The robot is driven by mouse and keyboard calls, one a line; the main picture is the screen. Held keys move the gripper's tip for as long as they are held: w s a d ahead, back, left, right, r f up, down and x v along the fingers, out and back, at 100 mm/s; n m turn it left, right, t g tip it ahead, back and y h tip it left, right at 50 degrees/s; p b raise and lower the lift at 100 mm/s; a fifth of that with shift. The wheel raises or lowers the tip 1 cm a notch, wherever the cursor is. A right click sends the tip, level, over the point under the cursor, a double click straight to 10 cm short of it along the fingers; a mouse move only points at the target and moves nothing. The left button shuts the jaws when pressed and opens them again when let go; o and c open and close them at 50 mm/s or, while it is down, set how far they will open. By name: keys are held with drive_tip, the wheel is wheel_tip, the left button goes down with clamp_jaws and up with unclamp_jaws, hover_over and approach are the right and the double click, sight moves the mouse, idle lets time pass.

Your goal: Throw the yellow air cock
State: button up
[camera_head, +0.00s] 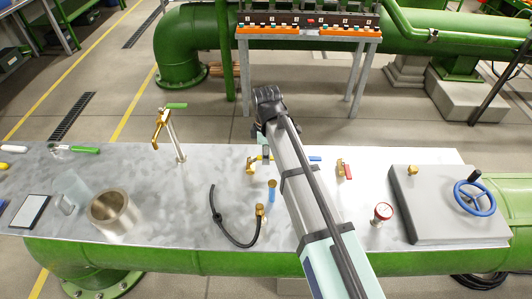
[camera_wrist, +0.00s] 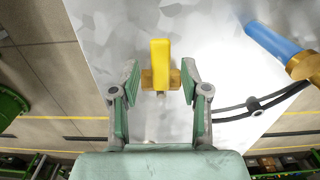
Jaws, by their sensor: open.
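The yellow air cock's yellow lever (camera_wrist: 160,50) stands up in the middle of the wrist view, with its brass body (camera_wrist: 148,82) below it. My gripper (camera_wrist: 160,70) is open, with one finger on each side of the cock and a gap on both sides. In the head view my gripper (camera_head: 265,150) hangs low over the table, partly hidden by my arm. A small brass and yellow piece (camera_head: 250,166) shows beside it there; I cannot tell surely that it is the same cock.
The metal table (camera_head: 215,170) also holds a blue-handled brass fitting (camera_head: 272,190), a black hose (camera_head: 228,232), a red-handled valve (camera_head: 345,169), a gauge (camera_head: 382,212) and a metal cup (camera_head: 113,212). A tall green-handled valve (camera_head: 170,120) stands to the left. A grey block with a blue wheel (camera_head: 474,198) is at right.

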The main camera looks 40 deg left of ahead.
wheel_tip(320, 180, up, 12)
idle(0.5)
idle(0.3)
